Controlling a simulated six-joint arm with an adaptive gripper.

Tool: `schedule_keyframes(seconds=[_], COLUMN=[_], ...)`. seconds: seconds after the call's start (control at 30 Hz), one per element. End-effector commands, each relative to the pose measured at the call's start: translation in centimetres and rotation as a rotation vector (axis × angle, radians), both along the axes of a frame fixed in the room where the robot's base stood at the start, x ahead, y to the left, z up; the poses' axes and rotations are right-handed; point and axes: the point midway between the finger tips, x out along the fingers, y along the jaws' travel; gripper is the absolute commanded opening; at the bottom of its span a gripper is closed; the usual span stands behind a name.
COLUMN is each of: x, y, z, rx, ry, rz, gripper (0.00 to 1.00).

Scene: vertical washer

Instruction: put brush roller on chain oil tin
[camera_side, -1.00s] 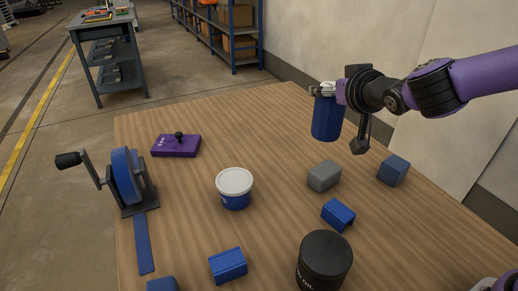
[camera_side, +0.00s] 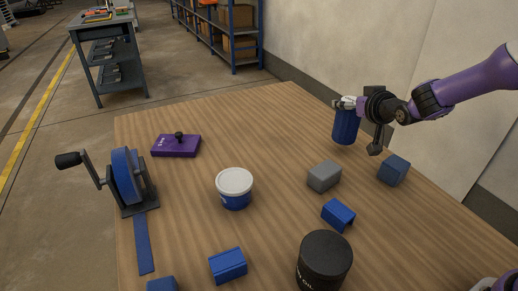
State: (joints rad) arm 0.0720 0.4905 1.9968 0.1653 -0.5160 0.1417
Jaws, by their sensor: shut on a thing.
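The brush roller looks to be the blue ribbed cylinder (camera_side: 345,126) under my gripper (camera_side: 346,103). My gripper is shut on its top end and holds it upright, seemingly above the back right of the table. The chain oil tin (camera_side: 324,262) is the black round tin with a dark lid at the front of the table, its lettering partly visible as "OIL". The roller is well behind the tin and apart from it. The fingers' exact contact on the roller is too small to make out.
The table's back middle is clear.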

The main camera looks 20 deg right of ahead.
Motion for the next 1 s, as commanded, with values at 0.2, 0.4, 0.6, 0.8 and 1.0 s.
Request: schedule_keyframes(seconds=[0.2, 0.4, 0.6, 0.8, 1.0], x=[0.0, 0.0, 0.0, 0.0, 0.0], y=[0.0, 0.1, 0.1, 0.1, 0.1], z=[-3.1, -3.3, -3.6, -3.6, -3.6], rx=[0.001, 0.0, 0.001, 0.001, 0.001], ry=[0.003, 0.0, 0.001, 0.002, 0.002], rz=[0.001, 0.001, 0.001, 0.001, 0.001], gripper=[0.25, 0.25, 0.25, 1.0, 1.0])
